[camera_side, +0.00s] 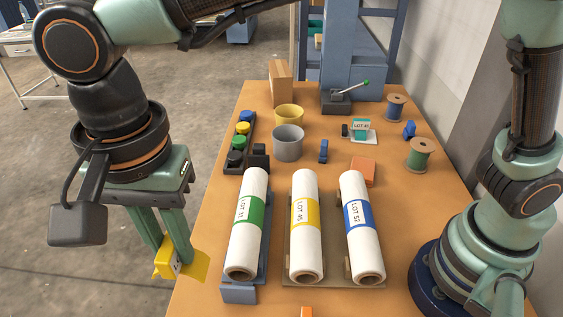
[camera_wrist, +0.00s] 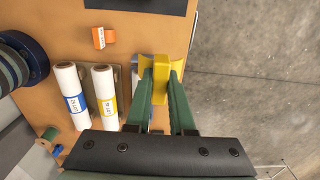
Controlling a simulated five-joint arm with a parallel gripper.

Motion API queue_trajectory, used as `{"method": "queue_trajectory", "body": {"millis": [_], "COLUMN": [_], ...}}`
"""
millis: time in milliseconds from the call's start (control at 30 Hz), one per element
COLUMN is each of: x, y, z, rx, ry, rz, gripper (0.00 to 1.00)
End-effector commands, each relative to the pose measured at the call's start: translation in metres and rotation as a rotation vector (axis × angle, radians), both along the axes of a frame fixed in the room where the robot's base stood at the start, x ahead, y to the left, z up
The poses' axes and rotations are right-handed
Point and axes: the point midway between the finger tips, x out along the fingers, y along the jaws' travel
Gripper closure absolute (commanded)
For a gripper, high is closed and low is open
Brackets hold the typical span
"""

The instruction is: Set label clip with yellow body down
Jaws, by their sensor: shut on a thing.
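The label clip with the yellow body (camera_side: 164,264) is between the fingers of my gripper (camera_side: 173,256) at the table's near left corner. It has a white face on one side. In the wrist view the yellow clip (camera_wrist: 161,92) sits between the green fingertips, and my gripper (camera_wrist: 161,75) is shut on it.
Three white rolls with green (camera_side: 247,225), yellow (camera_side: 306,225) and blue (camera_side: 361,225) labels lie right of my gripper. Behind them are a grey cup (camera_side: 288,143), a yellow cup (camera_side: 289,115) and a button box (camera_side: 239,140). The floor (camera_side: 75,200) drops away to the left.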

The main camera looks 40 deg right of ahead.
Motion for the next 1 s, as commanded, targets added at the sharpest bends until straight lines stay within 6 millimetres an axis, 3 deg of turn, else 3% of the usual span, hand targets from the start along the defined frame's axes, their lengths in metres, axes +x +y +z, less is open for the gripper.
{"method": "queue_trajectory", "body": {"millis": [267,367,800,1000], "x": [0.018,0.018,0.018,0.018], "y": [0.016,0.016,0.016,0.017], "z": [-0.008,-0.024,-0.13,-0.156], "rx": [-0.001,-0.004,-0.004,-0.001], "ry": [0.001,0.003,0.003,0.001], "rz": [0.0,0.001,0.0,0.0], "gripper": [1.0,1.0,1.0,1.0]}}
